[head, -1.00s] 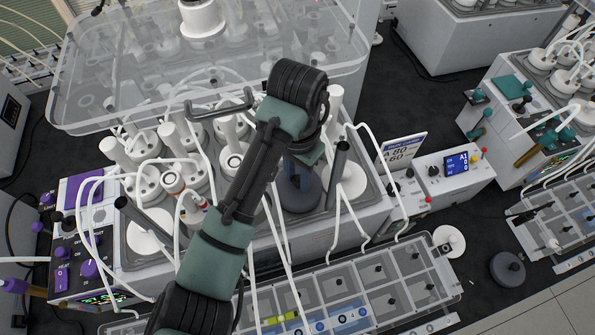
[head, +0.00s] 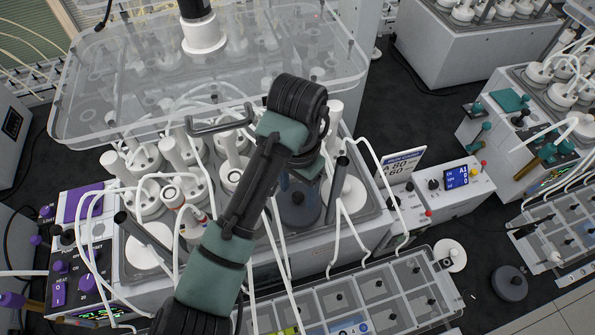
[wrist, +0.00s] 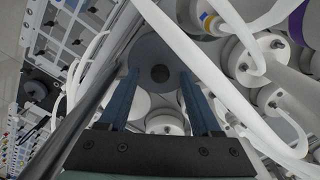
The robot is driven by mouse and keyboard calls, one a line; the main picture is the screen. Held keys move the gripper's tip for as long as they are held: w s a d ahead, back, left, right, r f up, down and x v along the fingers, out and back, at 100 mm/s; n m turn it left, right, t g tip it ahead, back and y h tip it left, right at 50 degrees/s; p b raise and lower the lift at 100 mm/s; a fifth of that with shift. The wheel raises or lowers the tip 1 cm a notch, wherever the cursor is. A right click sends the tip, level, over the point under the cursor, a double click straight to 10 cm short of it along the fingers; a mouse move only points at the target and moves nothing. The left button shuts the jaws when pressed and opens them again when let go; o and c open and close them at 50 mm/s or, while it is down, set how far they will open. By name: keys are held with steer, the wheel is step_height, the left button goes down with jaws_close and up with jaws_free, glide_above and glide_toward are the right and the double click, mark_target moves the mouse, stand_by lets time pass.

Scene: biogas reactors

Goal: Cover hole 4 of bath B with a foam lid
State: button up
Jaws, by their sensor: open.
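A dark grey foam lid (head: 298,212) lies flat on the near right part of the bath (head: 345,230) in front of me. In the wrist view the same lid (wrist: 150,52) shows its black knob in the middle. My gripper (wrist: 160,76) is open, with its two blue fingers pointing at the lid, one on either side of the knob as seen there. I cannot tell whether the fingers touch the lid. In the head view my arm hides most of the gripper. Hole numbers and the bath's letter are not readable, and whatever is under the lid is hidden.
White-capped bottles with looping tubes (head: 232,175) crowd the bath. A white lid (head: 345,192) lies right of the grey one. A clear raised cover (head: 210,90) hangs behind. A compartment tray (head: 375,290) stands in front. Another grey disc (head: 509,283) lies on the floor.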

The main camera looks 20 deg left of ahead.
step_height(320, 180, up, 12)
steer(key=p, duration=0.3)
steer(key=shift+r, duration=0.15)
stand_by(0.6)
